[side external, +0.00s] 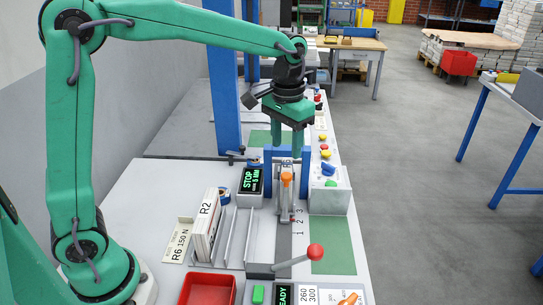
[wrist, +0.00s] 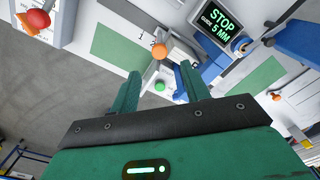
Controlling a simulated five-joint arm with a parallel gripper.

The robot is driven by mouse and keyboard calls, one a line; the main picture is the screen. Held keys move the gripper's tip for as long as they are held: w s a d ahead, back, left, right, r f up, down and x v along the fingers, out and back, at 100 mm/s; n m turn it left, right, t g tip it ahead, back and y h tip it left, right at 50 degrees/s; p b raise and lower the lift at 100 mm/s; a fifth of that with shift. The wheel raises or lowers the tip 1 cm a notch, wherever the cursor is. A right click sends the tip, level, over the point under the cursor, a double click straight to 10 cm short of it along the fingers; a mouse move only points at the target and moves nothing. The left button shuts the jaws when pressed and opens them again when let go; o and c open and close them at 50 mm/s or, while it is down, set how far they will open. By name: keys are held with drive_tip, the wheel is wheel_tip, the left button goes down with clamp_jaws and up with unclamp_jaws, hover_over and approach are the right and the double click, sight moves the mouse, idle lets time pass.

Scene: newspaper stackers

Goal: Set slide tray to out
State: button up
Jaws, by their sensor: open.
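No part is plainly marked as the slide tray, and I cannot tell its position. My gripper (side external: 286,146) is open and empty, pointing down above the bench near a blue frame (side external: 305,168). An orange knob (side external: 286,178) on a metal lever stands below and in front of the fingers, beside a scale marked 1, 2, 3. In the wrist view the orange knob (wrist: 158,51) shows just beyond the fingertips (wrist: 162,74), apart from them. A red ball-ended lever (side external: 315,251) stands nearer the camera; it also shows in the wrist view (wrist: 38,22).
A screen (side external: 250,180) reads STOP 5 MM. Metal dividers and an R2 block (side external: 205,226) stand left of the lever. A red bin (side external: 207,289) is at the front.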

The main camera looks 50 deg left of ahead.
sight(287, 175)
drive_tip(key=shift+w+d+f, duration=0.1)
drive_tip(key=shift+w, duration=0.05)
drive_tip(key=shift+f, duration=0.1)
drive_tip(key=shift+f, duration=3.85)
drive_tip(key=shift+c, duration=0.4)
clamp_jaws()
